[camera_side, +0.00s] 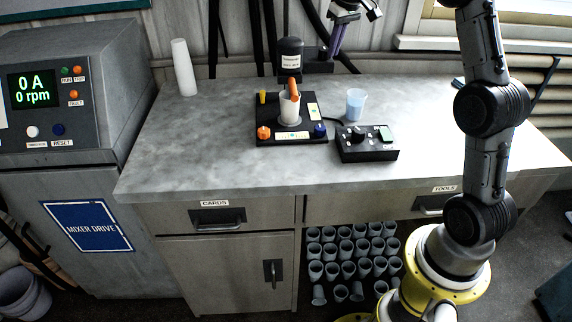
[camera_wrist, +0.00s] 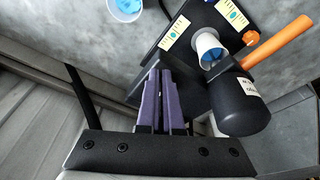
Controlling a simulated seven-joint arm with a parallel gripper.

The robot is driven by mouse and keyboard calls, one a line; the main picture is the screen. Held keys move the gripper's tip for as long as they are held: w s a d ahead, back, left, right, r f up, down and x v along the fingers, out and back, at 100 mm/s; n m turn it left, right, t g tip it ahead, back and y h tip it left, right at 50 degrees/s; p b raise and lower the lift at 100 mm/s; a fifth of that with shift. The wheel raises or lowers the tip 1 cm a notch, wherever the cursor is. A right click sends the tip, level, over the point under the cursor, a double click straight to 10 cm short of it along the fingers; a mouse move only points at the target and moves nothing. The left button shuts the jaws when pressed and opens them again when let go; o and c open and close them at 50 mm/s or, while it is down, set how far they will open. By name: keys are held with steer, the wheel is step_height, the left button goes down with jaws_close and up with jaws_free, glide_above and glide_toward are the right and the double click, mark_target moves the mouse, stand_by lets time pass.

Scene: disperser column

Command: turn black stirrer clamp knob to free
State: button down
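The black stirrer head (camera_side: 290,52) with a white label is held above a white beaker (camera_side: 289,107) on a black base (camera_side: 273,130). An orange bar (camera_side: 294,88) sticks down below the head. My gripper (camera_side: 334,52) is behind and right of the head, at the height of the dark stand parts. In the wrist view its two purple fingers (camera_wrist: 162,78) lie close together, left of the stirrer head (camera_wrist: 240,106). I cannot make out the black clamp knob against the dark stand, nor whether the fingers hold anything.
A black control box (camera_side: 366,144) and a cup of blue liquid (camera_side: 355,105) stand right of the base. Stacked white cups (camera_side: 184,68) stand at the back left. An orange knob (camera_side: 263,133) and a blue knob (camera_side: 319,130) sit on the base.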

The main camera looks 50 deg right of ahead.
steer(key=shift+r, duration=0.1)
steer(key=shift+s, duration=0.35)
steer(key=shift+r, duration=2.9)
steer(key=shift+a, duration=0.1)
steer(key=s+a+r+n+t, duration=0.1)
steer(key=s+a+r+n, duration=0.1)
steer(key=s+a+r, duration=0.55)
steer(key=s+a+r+n+t, duration=0.15)
steer(key=s+a, duration=0.25)
steer(key=a, duration=0.6)
steer(key=s+a+f, duration=0.3)
steer(key=s, duration=0.3)
steer(key=s+a+f, duration=0.3)
steer(key=s, duration=0.3)
steer(key=s+f, duration=0.6)
steer(key=f, duration=0.4)
steer(key=shift+s+a+f+y, duration=0.15)
steer(key=shift+a+f+y, duration=0.15)
steer(key=shift+f+y, duration=0.1)
